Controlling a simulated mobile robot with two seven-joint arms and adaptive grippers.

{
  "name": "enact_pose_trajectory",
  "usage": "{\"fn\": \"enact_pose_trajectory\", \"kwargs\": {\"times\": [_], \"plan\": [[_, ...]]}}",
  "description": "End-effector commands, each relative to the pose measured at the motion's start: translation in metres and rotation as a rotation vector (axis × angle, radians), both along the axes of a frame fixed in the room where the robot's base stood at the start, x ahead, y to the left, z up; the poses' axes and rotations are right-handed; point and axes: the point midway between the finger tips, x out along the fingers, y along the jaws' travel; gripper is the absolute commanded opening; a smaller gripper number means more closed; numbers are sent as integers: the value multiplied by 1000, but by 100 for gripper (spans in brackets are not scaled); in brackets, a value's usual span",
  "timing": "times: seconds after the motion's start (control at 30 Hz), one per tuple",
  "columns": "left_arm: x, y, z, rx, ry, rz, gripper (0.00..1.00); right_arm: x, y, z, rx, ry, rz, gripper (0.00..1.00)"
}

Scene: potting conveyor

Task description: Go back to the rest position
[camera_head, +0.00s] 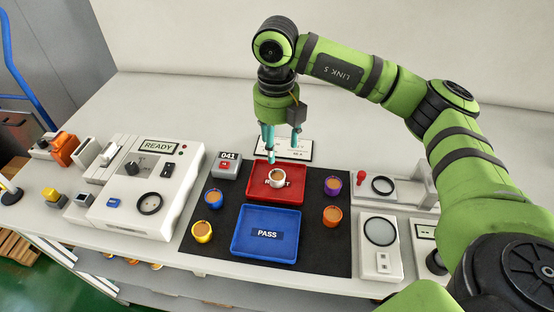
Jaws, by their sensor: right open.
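My right gripper (282,151) points down above the back edge of the red tray (294,196). Its teal fingers are apart with nothing seen between them. A white pot with brown filling (277,182) stands upright in the red tray, just below and in front of the fingers, apart from them as far as I can tell. The pot partly hides the tray's label. The blue tray (240,250) marked PASS lies in front of the red one, with no pot in it. My left gripper is not in view.
On the black mat (310,258) stand a blue pot (213,201), yellow pot (202,236), purple pot (332,188) and orange pot (331,218). A READY machine (112,200) is at left, a 041 counter box (228,168) behind. Magnifier devices (379,260) are at right. The back table is clear.

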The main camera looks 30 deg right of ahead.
Motion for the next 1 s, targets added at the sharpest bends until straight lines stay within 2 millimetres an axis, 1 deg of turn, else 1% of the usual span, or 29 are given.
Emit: {"fn": "enact_pose_trajectory", "kwargs": {"times": [0.1,0.2,0.73,0.83,1.0], "plan": [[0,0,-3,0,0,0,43,0,0,12,1,-1,0,60],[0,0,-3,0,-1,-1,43,0,0,16,0,1,0,60],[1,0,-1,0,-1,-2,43,0,0,19,0,1,0,60],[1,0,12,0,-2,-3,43,0,0,32,1,0,0,60],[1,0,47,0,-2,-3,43,0,0,67,0,0,0,60]]}}
